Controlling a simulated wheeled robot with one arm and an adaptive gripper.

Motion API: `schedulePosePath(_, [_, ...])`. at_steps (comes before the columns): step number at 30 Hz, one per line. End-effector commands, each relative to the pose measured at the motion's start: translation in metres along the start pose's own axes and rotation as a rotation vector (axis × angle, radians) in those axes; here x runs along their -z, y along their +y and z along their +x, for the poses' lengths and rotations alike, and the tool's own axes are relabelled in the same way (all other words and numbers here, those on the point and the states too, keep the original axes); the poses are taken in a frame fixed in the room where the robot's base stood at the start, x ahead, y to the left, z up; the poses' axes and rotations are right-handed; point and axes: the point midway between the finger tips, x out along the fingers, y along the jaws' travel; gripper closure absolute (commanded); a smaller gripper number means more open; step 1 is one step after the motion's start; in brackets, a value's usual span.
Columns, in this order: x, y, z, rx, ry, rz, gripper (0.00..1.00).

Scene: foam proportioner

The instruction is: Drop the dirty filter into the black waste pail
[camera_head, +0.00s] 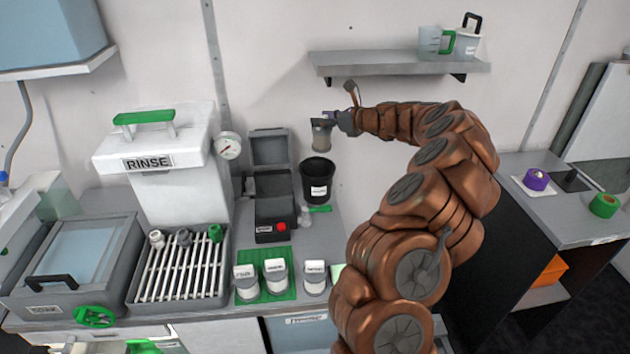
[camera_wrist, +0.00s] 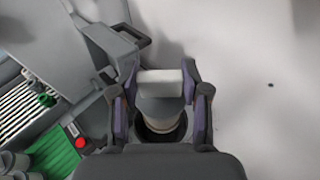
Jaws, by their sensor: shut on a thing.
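My gripper (camera_head: 334,118) is shut on the dirty filter (camera_head: 320,135), a small greyish-tan cylinder that hangs below the fingers. The black waste pail (camera_head: 317,182) stands on the counter against the wall, with a white label on its front. In the head view the filter is above the pail's opening, with a gap between them. In the wrist view the filter (camera_wrist: 161,105) sits between the two fingers of my gripper (camera_wrist: 160,100), and the dark pail (camera_wrist: 177,132) shows behind and below it. The pail's inside is mostly hidden there.
An open grey box with a red button (camera_head: 275,205) stands left of the pail. Several labelled jars (camera_head: 275,275) sit in front, some on a green mat (camera_head: 250,295). A wall shelf (camera_head: 400,64) is above. A white RINSE unit (camera_head: 165,185) is at left.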

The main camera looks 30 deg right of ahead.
Motion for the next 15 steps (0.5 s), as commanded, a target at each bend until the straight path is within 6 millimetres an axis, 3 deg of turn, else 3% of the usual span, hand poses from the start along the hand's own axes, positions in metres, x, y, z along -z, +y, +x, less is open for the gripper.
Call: schedulePosePath(15, [0.05,-0.001,0.014,0.002,0.0,0.001,1.0])
